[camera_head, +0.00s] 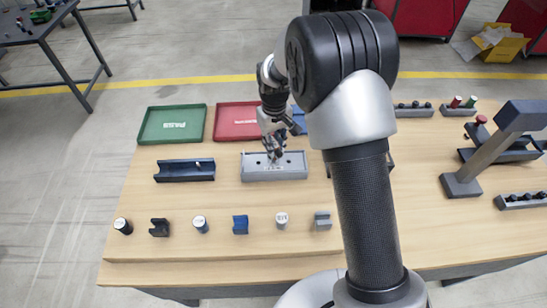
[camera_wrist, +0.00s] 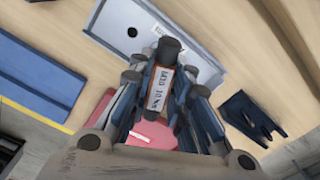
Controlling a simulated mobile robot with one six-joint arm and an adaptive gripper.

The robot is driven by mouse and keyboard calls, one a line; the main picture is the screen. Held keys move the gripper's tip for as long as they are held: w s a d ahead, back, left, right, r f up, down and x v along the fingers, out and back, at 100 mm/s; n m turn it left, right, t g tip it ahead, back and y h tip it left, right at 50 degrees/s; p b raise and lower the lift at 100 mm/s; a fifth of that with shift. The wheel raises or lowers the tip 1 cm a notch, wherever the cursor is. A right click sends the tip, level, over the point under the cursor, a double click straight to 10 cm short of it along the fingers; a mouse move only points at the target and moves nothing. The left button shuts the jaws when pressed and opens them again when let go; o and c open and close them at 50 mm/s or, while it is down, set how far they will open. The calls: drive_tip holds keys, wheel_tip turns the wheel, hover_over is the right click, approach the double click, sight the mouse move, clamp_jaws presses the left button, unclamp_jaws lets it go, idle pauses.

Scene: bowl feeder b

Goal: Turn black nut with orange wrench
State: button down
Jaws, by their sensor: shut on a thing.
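My gripper (camera_head: 275,152) is over the grey fixture tray (camera_head: 258,175) near the middle of the table. In the wrist view my gripper (camera_wrist: 162,88) is shut on an upright piece with a dark rounded end, orange-brown edges and a white printed label (camera_wrist: 160,88). This held piece may be the orange wrench; its full shape is hidden by the fingers. The grey tray (camera_wrist: 112,28) lies just beyond the held piece, with a dark hole showing in it. I cannot tell whether the piece touches the tray. I cannot pick out the black nut.
A dark blue tray (camera_head: 185,176) lies left of the fixture. Green (camera_head: 150,137) and red (camera_head: 226,133) trays stand behind. Several small cylinders and blocks, including a blue block (camera_head: 240,225), line the front. A grey stand (camera_head: 463,186) rises at right.

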drive_tip(key=shift+r+p, duration=1.25)
drive_tip(key=shift+r, duration=0.75)
